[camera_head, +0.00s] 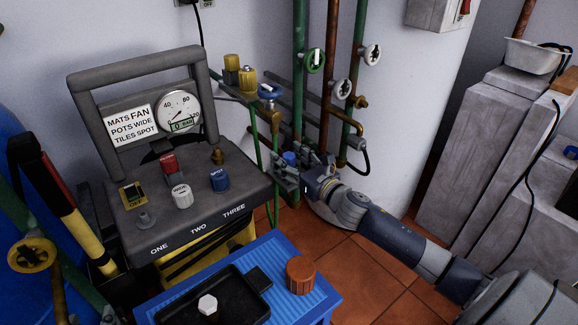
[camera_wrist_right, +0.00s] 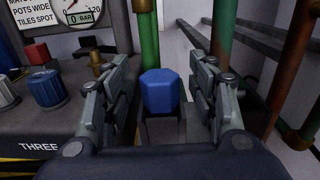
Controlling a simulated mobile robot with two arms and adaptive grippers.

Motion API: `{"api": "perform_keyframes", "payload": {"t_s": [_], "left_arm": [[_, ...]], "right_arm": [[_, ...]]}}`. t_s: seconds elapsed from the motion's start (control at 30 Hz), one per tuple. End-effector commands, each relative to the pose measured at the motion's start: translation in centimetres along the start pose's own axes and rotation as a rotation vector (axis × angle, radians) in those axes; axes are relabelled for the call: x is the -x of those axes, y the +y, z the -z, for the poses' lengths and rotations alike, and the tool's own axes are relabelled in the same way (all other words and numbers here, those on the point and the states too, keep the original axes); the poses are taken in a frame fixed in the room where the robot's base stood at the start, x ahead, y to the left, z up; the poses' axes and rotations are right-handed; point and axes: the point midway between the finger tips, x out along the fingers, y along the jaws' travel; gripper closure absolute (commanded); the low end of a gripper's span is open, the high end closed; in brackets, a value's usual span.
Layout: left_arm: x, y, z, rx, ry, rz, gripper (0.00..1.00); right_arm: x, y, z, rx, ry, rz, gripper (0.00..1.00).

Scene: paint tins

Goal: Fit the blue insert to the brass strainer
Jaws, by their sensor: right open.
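A blue six-sided piece (camera_wrist_right: 161,91), which looks like the blue insert, stands upright on a small dark support. In the wrist view it is between the fingers of my open right gripper (camera_wrist_right: 162,72), with gaps on both sides. In the head view the blue piece (camera_head: 289,158) shows at the tip of my right gripper (camera_head: 288,174), near the pipes. Brass-coloured fittings (camera_head: 248,79) stand on the ledge behind the panel, and a small brass fitting (camera_head: 217,156) sits on the panel. I cannot tell which is the strainer. My left gripper is not in view.
A grey control panel (camera_head: 205,220) with knobs and a gauge (camera_head: 178,110) stands left of my right arm. Green and copper pipes (camera_head: 332,70) with valve wheels rise behind the gripper. A blue table (camera_head: 320,280) holds a black tray (camera_head: 255,300) and brown cap (camera_head: 301,275).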

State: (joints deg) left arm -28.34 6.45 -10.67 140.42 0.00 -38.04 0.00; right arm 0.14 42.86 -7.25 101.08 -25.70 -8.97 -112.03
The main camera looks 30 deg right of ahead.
Motion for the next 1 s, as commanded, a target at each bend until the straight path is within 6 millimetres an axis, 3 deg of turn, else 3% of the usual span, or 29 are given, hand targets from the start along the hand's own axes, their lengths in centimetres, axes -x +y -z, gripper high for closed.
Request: {"api": "perform_keyframes", "payload": {"t_s": [0.23, 0.47, 1.0], "left_arm": [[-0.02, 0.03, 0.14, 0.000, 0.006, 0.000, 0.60], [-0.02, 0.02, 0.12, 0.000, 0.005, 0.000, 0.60], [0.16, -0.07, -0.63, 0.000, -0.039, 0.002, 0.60]], "right_arm": [[-0.15, -0.01, -0.02, 0.000, 0.000, 0.000, 0.46], [-0.13, 0.01, -0.02, 0.000, 0.000, 0.000, 0.95], [-0.13, 0.03, -0.66, 0.000, -0.001, -0.001, 0.96]]}}
